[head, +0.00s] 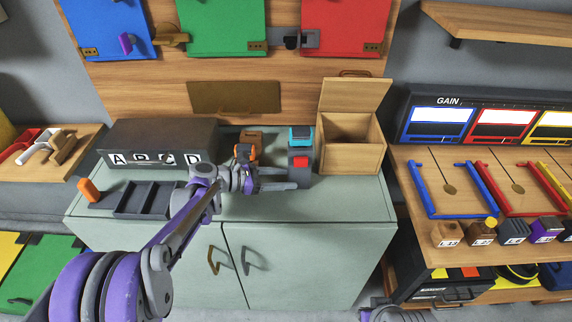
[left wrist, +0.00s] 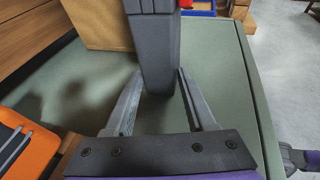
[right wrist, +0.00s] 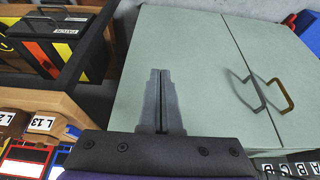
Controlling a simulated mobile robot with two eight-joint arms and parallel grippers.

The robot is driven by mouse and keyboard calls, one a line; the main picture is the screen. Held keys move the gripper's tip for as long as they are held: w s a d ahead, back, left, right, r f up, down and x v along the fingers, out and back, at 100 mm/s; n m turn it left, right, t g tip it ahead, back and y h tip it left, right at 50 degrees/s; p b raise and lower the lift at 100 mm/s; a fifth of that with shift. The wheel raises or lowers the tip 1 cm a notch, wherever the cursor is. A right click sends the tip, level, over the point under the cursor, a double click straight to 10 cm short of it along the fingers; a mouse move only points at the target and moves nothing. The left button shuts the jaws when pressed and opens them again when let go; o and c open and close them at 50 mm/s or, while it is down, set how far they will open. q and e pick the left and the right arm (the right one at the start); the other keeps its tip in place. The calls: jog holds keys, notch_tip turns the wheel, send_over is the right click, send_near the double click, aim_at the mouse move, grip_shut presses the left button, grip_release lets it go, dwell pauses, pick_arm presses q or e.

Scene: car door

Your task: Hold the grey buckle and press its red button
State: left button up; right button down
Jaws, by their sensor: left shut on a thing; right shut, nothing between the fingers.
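The grey buckle (head: 299,175) stands upright on the green cabinet top, with a red button (head: 302,162) on its front and a teal part on top. My left gripper (head: 285,180) reaches it from the left, with its fingers either side of its lower body. In the left wrist view, the fingers (left wrist: 159,100) flank the dark grey buckle (left wrist: 157,55), shut on it; a bit of red (left wrist: 186,4) shows at the top edge. My right gripper (right wrist: 163,75) is shut and empty, in front of the cabinet and away from the buckle.
An open wooden box (head: 352,158) stands close behind and right of the buckle. A black lettered box (head: 150,143) and a dark tray (head: 145,200) are on the left of the cabinet top (head: 345,203). The front right of the top is clear.

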aim_at(301, 162)
dwell(0.7)
jog(key=w+a+r+m+t+y, duration=0.3)
jog(key=w+a+r+m+y, duration=0.5)
jog(key=w+a+m+y, duration=0.35)
jog(key=w+a+r+m+t+y, duration=0.1)
jog(key=w+r+m+t, duration=0.2)
jog(key=w+r+m, duration=0.2)
jog(key=shift+w+a+r+t, duration=0.15)
jog(key=shift+w+r+t, duration=0.25)
jog(key=shift+w+r, duration=0.45)
jog(key=shift+s+r, duration=0.15)
jog(key=shift+s, duration=0.05)
jog(key=shift+w, duration=0.1)
jog(key=w, duration=0.8)
jog(key=shift+w+a, duration=0.15)
jog(key=shift+w, duration=0.15)
jog(key=shift+w, duration=0.1)
dwell(0.5)
